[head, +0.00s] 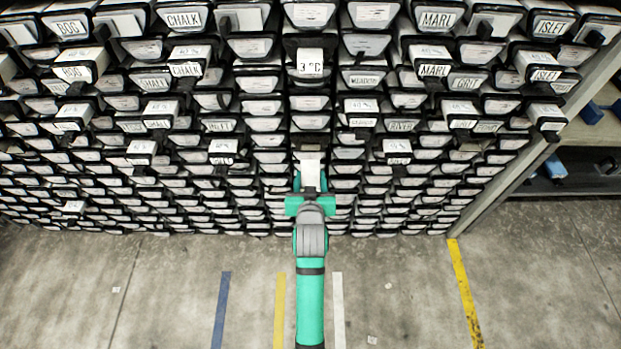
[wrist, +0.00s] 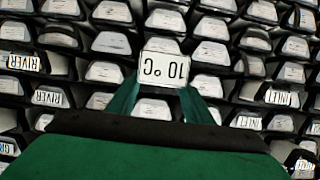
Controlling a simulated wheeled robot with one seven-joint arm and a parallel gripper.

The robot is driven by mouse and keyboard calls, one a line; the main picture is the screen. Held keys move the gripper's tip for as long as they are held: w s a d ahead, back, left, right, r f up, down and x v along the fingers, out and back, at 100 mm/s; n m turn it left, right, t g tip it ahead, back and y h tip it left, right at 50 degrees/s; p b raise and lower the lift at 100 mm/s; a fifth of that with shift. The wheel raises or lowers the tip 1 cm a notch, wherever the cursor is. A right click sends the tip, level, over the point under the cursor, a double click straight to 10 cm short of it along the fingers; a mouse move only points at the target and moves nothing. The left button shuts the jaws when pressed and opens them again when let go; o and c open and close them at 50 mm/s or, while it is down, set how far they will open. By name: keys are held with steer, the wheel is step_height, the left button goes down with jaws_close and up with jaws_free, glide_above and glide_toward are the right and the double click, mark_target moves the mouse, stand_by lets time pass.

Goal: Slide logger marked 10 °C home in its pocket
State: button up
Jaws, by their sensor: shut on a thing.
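The logger marked 10 °C (wrist: 164,72) is a white block whose label reads upside down in the wrist view. My gripper (wrist: 160,103) is shut on it, with a green finger on each side. In the head view my gripper (head: 311,190) is at the lower middle of the rack, and the white top of the logger (head: 310,168) shows just beyond it. The logger is in front of the rack's trays. Its far end and any pocket behind it are hidden, so I cannot tell whether it is inside one.
A rack of many black-rimmed trays (head: 270,141) fills the view. Another logger, marked 3 °C (head: 310,64), sits higher in the same column. Labelled blocks such as CHALK (head: 186,69) and MARL (head: 434,70) stick out.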

mark_target(310, 163)
steer(key=shift+s, duration=0.15)
steer(key=shift+w, duration=2.95)
steer(key=shift+w, duration=2.7)
steer(key=o, duration=1.3)
steer(key=shift+s, duration=0.15)
steer(key=v, duration=1)
steer(key=shift+s+r, duration=0.2)
steer(key=shift+r, duration=0.05)
steer(key=shift+c, duration=0.4)
